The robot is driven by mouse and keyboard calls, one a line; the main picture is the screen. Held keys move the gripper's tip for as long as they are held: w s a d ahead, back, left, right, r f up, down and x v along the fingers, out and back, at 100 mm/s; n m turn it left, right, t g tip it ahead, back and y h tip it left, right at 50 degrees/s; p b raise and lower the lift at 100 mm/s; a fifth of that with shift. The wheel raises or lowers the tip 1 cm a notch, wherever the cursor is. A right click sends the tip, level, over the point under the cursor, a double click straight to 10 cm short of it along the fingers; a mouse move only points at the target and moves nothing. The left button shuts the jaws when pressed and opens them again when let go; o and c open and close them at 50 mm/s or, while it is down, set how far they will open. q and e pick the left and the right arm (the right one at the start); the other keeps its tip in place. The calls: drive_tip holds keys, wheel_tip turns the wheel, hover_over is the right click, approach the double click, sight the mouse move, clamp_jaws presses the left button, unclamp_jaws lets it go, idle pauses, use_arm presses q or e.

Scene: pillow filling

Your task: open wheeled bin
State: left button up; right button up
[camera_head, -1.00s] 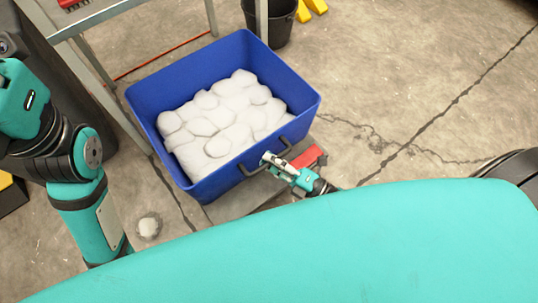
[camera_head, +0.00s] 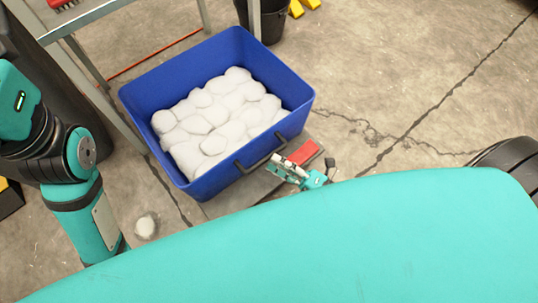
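A blue open-topped bin (camera_head: 262,80) stands left of the middle, filled with lumpy white stuffing (camera_head: 215,118). I see no lid and no wheels on it. A dark handle (camera_head: 262,155) sticks out from its near wall. My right gripper (camera_head: 275,166) is just below the handle's right end, partly covered by my teal body. Its fingers point left at the handle. I cannot tell whether they touch it or how wide they are spread. My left arm (camera_head: 85,190) hangs at the left edge, and its gripper is out of sight.
A red block (camera_head: 304,152) lies on a grey plate (camera_head: 232,197) beside the bin. A metal-legged table (camera_head: 75,20) stands behind at the left. A black bucket (camera_head: 268,24) is at the back. A white lump (camera_head: 146,226) lies on the floor.

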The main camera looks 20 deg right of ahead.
drive_tip(key=v, duration=0.8)
drive_tip(key=shift+s, duration=0.15)
